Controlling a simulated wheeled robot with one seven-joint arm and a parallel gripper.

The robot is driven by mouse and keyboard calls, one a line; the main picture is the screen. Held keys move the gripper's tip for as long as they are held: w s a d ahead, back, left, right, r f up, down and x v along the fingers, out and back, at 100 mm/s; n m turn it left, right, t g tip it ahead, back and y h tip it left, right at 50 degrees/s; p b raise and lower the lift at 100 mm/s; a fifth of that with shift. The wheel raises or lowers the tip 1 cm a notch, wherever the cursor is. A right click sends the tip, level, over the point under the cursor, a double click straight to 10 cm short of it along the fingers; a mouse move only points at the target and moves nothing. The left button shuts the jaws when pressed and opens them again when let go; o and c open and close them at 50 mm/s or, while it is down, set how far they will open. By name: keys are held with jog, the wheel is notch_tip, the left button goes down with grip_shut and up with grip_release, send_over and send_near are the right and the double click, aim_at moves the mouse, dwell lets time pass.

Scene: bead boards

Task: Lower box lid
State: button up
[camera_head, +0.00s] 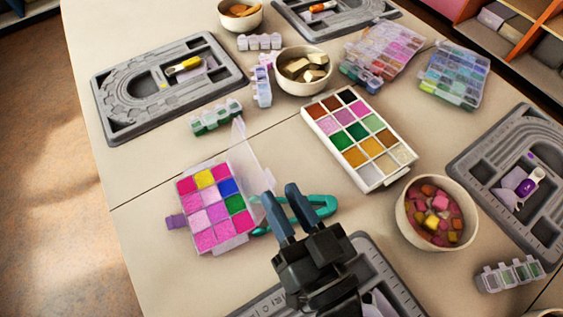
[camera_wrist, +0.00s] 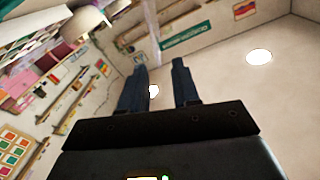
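A clear bead box (camera_head: 214,208) with pink, yellow, blue and green compartments sits left of my gripper in the head view. Its transparent lid (camera_head: 243,158) stands raised on the box's right side. My gripper (camera_head: 280,194) is just right of the box, its two dark blue fingers apart with nothing between them. Whether it touches the lid, I cannot tell. In the wrist view my gripper (camera_wrist: 161,68) is also open and empty, set against the room's walls and ceiling; the box does not show there.
A teal tool (camera_head: 326,206) lies behind my gripper. A white bead tray (camera_head: 359,137), a bowl of pink and yellow pieces (camera_head: 436,212) and a grey bead board (camera_head: 170,84) stand around. The table's left edge is beyond the box, with bare table at its lower left.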

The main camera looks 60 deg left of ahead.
aim_at(266, 169)
jog(key=a+p, duration=0.1)
jog(key=a, duration=0.6)
jog(key=shift+p, duration=0.4)
grip_shut()
dwell(1.0)
